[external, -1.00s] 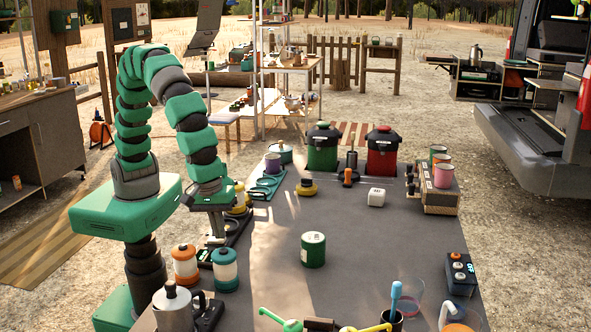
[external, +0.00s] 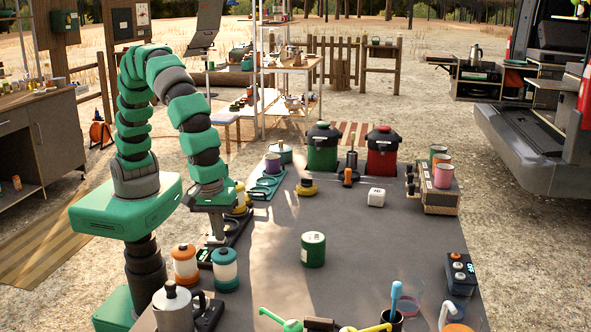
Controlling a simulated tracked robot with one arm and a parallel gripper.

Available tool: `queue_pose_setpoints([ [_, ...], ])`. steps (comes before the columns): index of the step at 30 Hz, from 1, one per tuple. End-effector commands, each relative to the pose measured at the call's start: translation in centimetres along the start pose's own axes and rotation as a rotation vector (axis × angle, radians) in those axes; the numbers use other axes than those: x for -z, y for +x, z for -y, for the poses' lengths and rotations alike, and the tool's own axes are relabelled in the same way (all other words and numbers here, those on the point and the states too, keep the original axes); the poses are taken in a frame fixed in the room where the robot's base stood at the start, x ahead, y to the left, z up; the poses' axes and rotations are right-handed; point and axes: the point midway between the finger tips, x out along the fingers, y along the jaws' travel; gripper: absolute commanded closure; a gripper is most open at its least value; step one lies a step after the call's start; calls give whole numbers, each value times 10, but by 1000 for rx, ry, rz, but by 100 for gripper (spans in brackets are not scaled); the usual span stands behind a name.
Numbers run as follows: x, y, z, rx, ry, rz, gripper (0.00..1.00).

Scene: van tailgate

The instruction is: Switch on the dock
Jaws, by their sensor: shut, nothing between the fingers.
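My gripper (external: 217,240) is shut and empty, pointing down at the left side of the grey table. Its tips are over or beside a low dark unit (external: 236,231), which looks like the dock. A small panel with a green display (external: 205,256) is at the unit's near end. A yellow-topped item (external: 240,198) stands at its far end, partly behind my wrist. The switch cannot be made out, and I cannot tell whether the fingertips touch the unit.
An orange canister (external: 185,266) and a teal canister (external: 224,270) stand close in front of my gripper. A moka pot (external: 174,308) is nearer. A green can (external: 313,250) stands mid-table. A dark box with knobs (external: 460,273) is at the right edge. The table's middle is largely clear.

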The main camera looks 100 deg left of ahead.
Motion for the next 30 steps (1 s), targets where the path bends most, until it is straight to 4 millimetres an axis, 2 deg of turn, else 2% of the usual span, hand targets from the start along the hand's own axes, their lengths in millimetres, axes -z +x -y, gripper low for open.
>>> queue_pose_setpoints([
  [7, 0, 0, 12, 9, 0, -4, 100],
  [20, 0, -4, 13, 6, -1, -3, 100],
  [25, 1, -24, 13, 4, 0, -3, 100],
  [30, 0, -59, 14, 3, -2, -1, 100],
])
